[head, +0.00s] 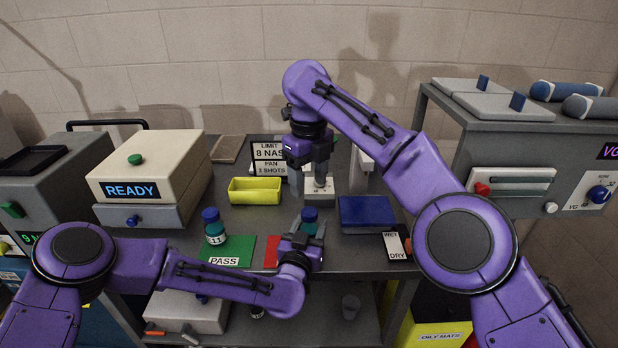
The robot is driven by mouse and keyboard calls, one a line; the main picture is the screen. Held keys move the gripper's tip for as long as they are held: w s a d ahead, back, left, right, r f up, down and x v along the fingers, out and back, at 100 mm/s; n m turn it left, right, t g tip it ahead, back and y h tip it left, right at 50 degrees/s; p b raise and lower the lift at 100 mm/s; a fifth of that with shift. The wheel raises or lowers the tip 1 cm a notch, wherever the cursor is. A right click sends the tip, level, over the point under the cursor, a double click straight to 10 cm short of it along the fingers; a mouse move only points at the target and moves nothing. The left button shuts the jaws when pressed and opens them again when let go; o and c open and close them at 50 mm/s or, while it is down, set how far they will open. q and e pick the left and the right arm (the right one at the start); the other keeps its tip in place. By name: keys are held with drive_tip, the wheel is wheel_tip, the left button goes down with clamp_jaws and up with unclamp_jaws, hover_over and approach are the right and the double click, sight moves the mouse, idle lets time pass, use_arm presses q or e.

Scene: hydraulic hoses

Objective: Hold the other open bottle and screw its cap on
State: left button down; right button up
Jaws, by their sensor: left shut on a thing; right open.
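My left gripper (309,232) is shut on a small bottle (309,214) at the front of the table, beside the red mat (271,252). The bottle shows a blue top and teal below; the gripper hides its lower part. I cannot tell whether the blue top is a cap or how it sits. My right gripper (309,183) is open, pointing down behind and above that bottle, in front of a pale block-like stand (319,197). I see nothing clearly held in it. Another bottle (215,238) with a blue cap and label 11 stands upright by the green PASS mat (236,246).
A blue pad (366,213) and WET/DRY card (395,246) lie right. The READY box (149,174) stands left, a grey machine (515,180) right. Clear table lies around the yellow tray.

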sight(309, 211)
drive_tip(key=shift+d+n, duration=0.1)
drive_tip(key=shift+n, duration=0.3)
wheel_tip(309, 211, down, 8)
drive_tip(key=shift+f, duration=0.1)
idle(0.4)
drive_tip(key=shift+c, duration=0.3)
